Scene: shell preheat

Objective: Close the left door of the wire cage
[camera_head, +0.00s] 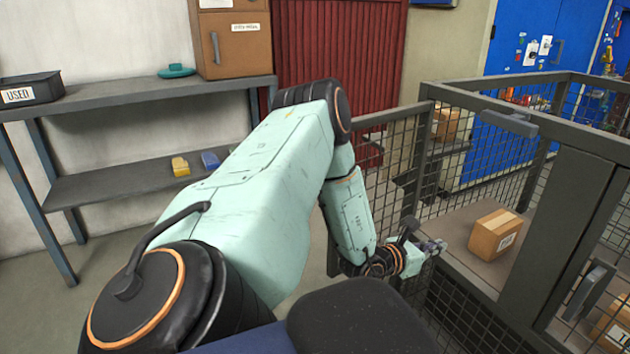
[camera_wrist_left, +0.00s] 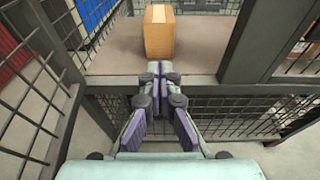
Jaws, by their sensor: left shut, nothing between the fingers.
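The wire cage (camera_head: 575,165) stands at the right in the head view. Its left door (camera_head: 385,118), a dark-framed mesh panel, stands open, swung out to the left from the front corner post. It also shows along the left side of the left wrist view (camera_wrist_left: 42,65). My left gripper (camera_head: 440,246) is shut and empty at the open left half of the cage front, to the right of the door. In the left wrist view its fingers (camera_wrist_left: 154,78) meet just before the shelf edge. My left arm hides part of the door. My right gripper is not in view.
A cardboard box (camera_head: 495,234) sits on the cage shelf straight ahead of my left gripper. A dark post (camera_head: 560,232) divides the front, with a mesh panel and handle to its right. A grey shelving unit (camera_head: 140,98) stands by the left wall.

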